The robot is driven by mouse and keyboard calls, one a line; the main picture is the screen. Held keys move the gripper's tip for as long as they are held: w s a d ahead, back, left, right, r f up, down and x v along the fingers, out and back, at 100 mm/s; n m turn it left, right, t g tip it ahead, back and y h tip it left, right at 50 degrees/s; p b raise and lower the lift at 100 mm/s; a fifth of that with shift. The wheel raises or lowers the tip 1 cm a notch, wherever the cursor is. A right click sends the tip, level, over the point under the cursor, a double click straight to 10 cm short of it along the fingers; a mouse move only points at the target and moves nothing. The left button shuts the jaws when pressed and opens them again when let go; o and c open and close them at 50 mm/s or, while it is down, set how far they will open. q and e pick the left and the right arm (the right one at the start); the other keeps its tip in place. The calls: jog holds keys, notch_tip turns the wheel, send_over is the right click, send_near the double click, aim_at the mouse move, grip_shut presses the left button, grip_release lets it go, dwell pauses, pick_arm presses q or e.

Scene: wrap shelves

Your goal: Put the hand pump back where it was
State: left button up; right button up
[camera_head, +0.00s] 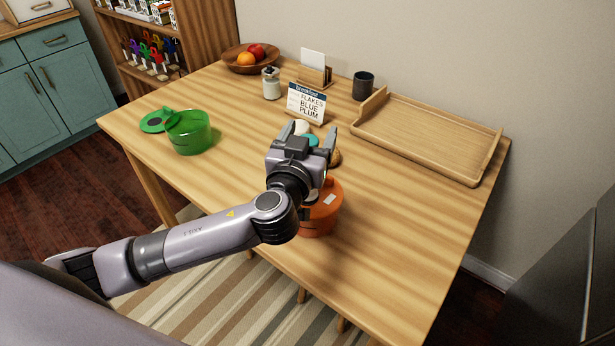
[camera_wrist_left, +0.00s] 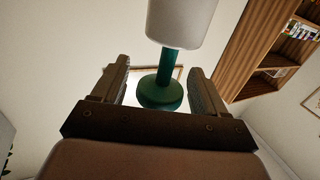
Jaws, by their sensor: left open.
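A teal and white object, which looks like the hand pump, is at the jaws of my left gripper (camera_head: 310,130). In the head view its white part (camera_head: 302,127) and teal part (camera_head: 312,140) show between the fingers. In the left wrist view a white cylinder (camera_wrist_left: 180,22) sits above a teal stem and a round teal disc (camera_wrist_left: 160,94). The disc lies between the two open fingers, with a gap visible on each side. The gripper's body hides part of the object in the head view. My right gripper is in neither view.
An orange pot (camera_head: 323,212) stands under my left arm. A green pot (camera_head: 190,134) is at the left. A menu sign (camera_head: 306,103), a jar (camera_head: 271,84), a dark cup (camera_head: 363,86), a fruit bowl (camera_head: 233,61) and a wooden tray (camera_head: 425,135) stand behind. The table's right front is clear.

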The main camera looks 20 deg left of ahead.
pick_arm(q)
grip_shut()
jog(key=shift+r, duration=0.1)
dwell(0.3)
